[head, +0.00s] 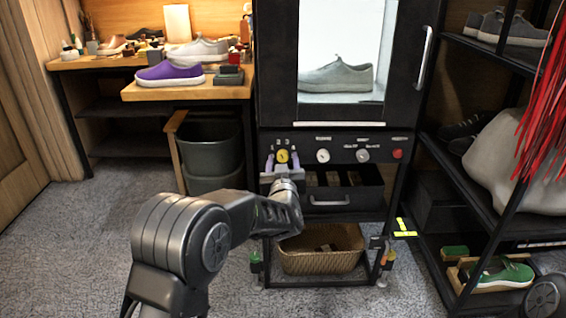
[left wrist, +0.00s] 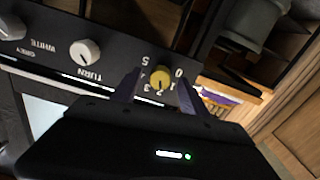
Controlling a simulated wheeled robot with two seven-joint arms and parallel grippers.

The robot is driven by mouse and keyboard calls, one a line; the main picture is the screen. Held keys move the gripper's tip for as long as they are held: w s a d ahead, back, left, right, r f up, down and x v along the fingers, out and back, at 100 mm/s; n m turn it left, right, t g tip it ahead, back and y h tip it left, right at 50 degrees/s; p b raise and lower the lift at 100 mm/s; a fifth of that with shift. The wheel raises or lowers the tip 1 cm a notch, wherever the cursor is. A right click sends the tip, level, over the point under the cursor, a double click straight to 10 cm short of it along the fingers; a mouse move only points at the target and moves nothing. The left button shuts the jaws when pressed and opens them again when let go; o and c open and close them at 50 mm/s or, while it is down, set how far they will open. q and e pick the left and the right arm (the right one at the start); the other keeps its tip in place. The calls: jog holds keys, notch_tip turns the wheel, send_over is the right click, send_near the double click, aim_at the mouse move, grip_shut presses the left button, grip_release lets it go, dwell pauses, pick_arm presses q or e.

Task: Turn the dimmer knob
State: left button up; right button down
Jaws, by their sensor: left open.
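The dimmer knob (head: 283,156) is a small yellow dial at the left end of the black control panel, with numbers around it. In the left wrist view the yellow knob (left wrist: 160,77) shows between the two fingers, with a number scale printed around it. My left gripper (head: 282,163) is at the panel, open, with one finger to each side of the knob. In the left wrist view the gripper (left wrist: 158,87) shows a gap between each finger and the knob. Whether the fingertips reach past the knob's face I cannot tell. My right gripper is not in view.
White knobs (head: 323,156) and a red button (head: 397,154) sit to the right on the panel. Above is a lit cabinet with a grey sneaker (head: 336,76). Below are an open drawer (head: 345,200) and a wicker basket (head: 322,262). A shelf rack (head: 452,205) stands right.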

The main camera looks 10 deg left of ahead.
pick_arm(q)
jog(key=shift+w+a, duration=0.2)
jog(key=shift+w, duration=0.35)
grip_shut()
